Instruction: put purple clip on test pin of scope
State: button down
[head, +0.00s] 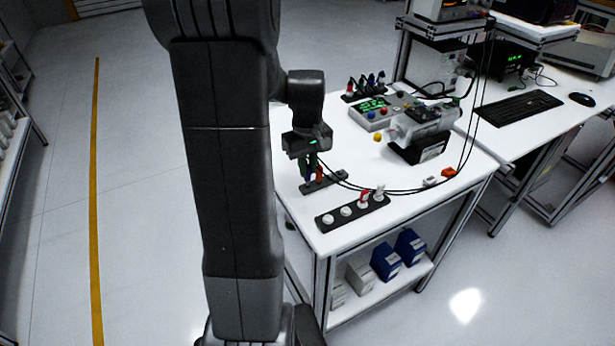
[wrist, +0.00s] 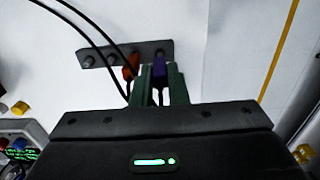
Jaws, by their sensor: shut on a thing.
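My gripper (head: 309,167) points down over the left part of the white table. Its green fingers (wrist: 160,76) are shut on the purple clip (wrist: 159,69) in the wrist view. In the head view the purple clip (head: 307,173) is small and partly hidden by the fingers. It is at one end of a dark strip with pins (wrist: 97,58); I cannot tell whether it still touches a pin. An orange-red clip (wrist: 130,66) with a black lead is close beside it on the strip. I cannot tell for certain which device is the scope.
A second dark strip (head: 326,220) with white round posts and a red clip (head: 364,197) lies in front. Behind are a grey box with a green display (head: 373,105), a motor on a black stand (head: 427,125) and a rack of clips (head: 366,86). Black leads loop across the right side.

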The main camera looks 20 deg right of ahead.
jog(key=shift+r+p, duration=1.15)
jog(key=shift+r, duration=0.5)
